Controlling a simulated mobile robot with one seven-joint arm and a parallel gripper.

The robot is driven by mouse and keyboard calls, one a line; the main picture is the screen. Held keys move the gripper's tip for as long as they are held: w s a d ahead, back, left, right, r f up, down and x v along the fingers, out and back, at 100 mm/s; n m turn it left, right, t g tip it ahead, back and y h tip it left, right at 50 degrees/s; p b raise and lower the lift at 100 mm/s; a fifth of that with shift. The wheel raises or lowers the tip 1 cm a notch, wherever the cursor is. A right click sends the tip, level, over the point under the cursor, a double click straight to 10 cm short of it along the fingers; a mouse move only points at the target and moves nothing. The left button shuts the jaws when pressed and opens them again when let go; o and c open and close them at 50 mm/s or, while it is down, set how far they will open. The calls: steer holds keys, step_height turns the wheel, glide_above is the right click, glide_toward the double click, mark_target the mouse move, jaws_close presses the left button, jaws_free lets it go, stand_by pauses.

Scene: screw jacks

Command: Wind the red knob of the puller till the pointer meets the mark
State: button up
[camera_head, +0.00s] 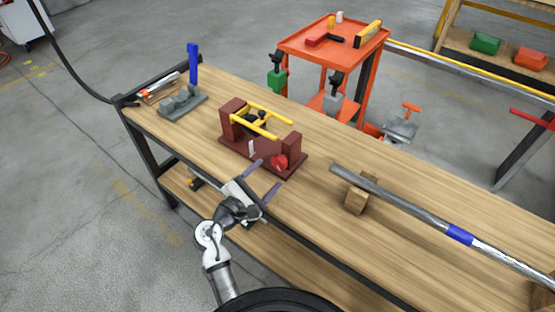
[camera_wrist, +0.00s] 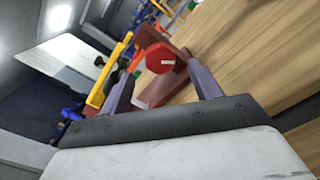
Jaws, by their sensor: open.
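The puller (camera_head: 262,150) is a dark red frame with yellow bars on the wooden bench. Its red knob (camera_head: 279,162) sits on the near right end, and a small pale plate, perhaps the mark or pointer, stands to its left. My gripper (camera_head: 264,176) is open and empty, just in front of the puller, fingers toward the knob. In the wrist view the red knob (camera_wrist: 160,58) shows between and beyond the two fingers (camera_wrist: 165,85), apart from them, with a small white stripe on its face. I cannot tell how pointer and mark stand to each other.
A long metal bar (camera_head: 430,222) with a blue band rests on a wooden block (camera_head: 357,197) to the right. A grey tool with a blue handle (camera_head: 193,66) stands at the far left. An orange cart (camera_head: 335,50) is behind the bench (camera_head: 430,258). Bare bench surrounds the puller.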

mark_target(277, 165)
steer(key=p+x, duration=0.1)
steer(key=x, duration=0.5)
steer(key=shift+w+d, duration=0.15)
steer(key=shift+w, duration=0.05)
steer(key=c, duration=1)
